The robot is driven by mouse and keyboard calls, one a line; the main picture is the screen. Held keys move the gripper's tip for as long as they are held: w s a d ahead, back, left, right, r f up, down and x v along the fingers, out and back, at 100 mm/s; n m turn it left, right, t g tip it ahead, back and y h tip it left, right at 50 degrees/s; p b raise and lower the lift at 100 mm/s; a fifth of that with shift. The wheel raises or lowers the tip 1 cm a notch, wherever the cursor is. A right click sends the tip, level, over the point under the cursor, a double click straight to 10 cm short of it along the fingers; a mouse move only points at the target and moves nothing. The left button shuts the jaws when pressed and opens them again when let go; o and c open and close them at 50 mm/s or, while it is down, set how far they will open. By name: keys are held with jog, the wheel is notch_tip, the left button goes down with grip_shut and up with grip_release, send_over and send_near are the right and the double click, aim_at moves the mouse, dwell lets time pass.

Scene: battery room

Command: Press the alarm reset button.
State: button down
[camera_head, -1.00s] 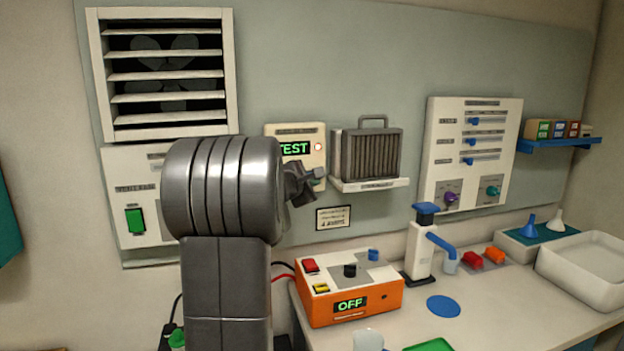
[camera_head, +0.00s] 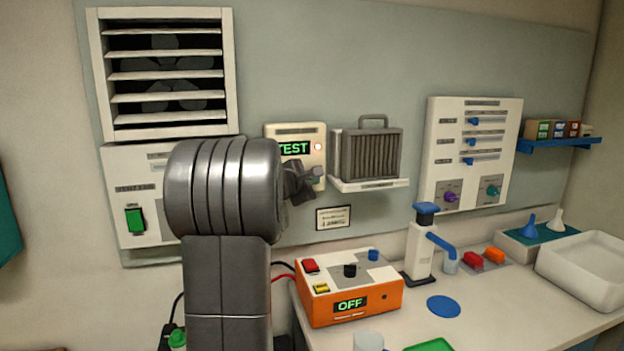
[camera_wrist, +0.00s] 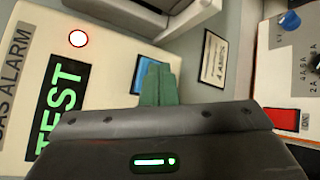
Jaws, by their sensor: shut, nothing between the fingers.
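The gas alarm box (camera_head: 283,130) hangs on the wall panel, with a green TEST display (camera_head: 294,148) and a small pale round lamp (camera_head: 318,147). In the wrist view the alarm box (camera_wrist: 105,105) shows at the left, its lamp (camera_wrist: 78,38) ringed in red. A blue button (camera_wrist: 144,72) is on its lower part, partly hidden behind my gripper's green fingers. I cannot read a label on it. My gripper (camera_wrist: 159,72) is shut and empty, its tips close beside or over the button. I cannot tell whether they touch it. The head view also shows my gripper (camera_head: 318,173).
A finned unit with a handle (camera_head: 372,155) stands on a white shelf (camera_head: 370,185) right of the alarm. A framed notice (camera_head: 333,217) hangs below. An orange charger (camera_head: 350,300) reading OFF sits on the bench. A louvred fan vent (camera_head: 165,75) is at upper left.

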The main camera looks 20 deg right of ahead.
jog(key=shift+w, duration=0.45)
dwell(0.4)
jog(key=shift+s, duration=0.15)
jog(key=shift+s+b, duration=0.6)
jog(key=shift+s, duration=0.1)
jog(key=s+b, duration=0.2)
jog(key=s, duration=0.3)
jog(key=shift+a+b, duration=0.2)
jog(key=shift+b, duration=0.15)
jog(key=shift+w, duration=0.1)
dwell(0.4)
